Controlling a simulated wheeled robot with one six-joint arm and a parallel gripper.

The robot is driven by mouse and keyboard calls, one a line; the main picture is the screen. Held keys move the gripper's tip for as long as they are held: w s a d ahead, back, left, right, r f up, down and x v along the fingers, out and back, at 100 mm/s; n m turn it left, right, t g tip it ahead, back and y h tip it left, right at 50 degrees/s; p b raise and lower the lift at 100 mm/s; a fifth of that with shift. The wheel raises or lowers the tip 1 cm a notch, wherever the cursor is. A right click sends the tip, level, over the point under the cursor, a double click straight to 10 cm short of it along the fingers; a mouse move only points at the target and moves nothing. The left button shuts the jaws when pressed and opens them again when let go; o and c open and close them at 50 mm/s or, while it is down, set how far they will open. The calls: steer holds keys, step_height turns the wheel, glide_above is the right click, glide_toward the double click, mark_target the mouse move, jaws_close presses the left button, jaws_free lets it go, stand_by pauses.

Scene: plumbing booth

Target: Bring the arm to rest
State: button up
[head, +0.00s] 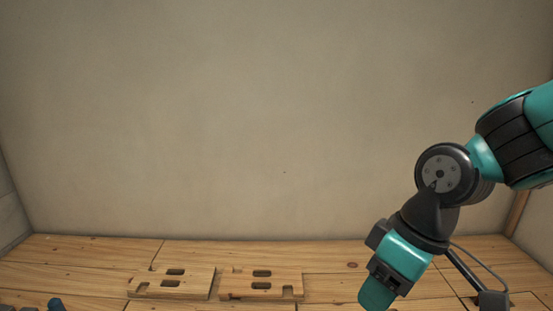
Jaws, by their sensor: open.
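My arm comes in from the right side of the head view. Its teal and black gripper (378,291) hangs at the lower right, pointing down and to the left over the wooden bench. I see it from the side, so the gap between its jaws is hidden. Nothing shows held in it. Its tip appears in front of the bench, to the right of two wooden plates; I cannot tell its height.
A wooden plate with slots (145,291) lies on the plank bench (90,251), with a second slotted plate (237,283) to its right. A bare wall (240,120) stands behind. The bench's far strip is clear.

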steer(key=s+r+m, duration=0.2)
steer(key=s+r, duration=0.2)
steer(key=s, duration=0.5)
step_height(320, 180, up, 35)
steer(key=p, duration=3.5)
steer(key=shift+d+r+y, duration=0.2)
steer(key=shift+d+y, duration=0.1)
steer(key=shift+f, duration=0.1)
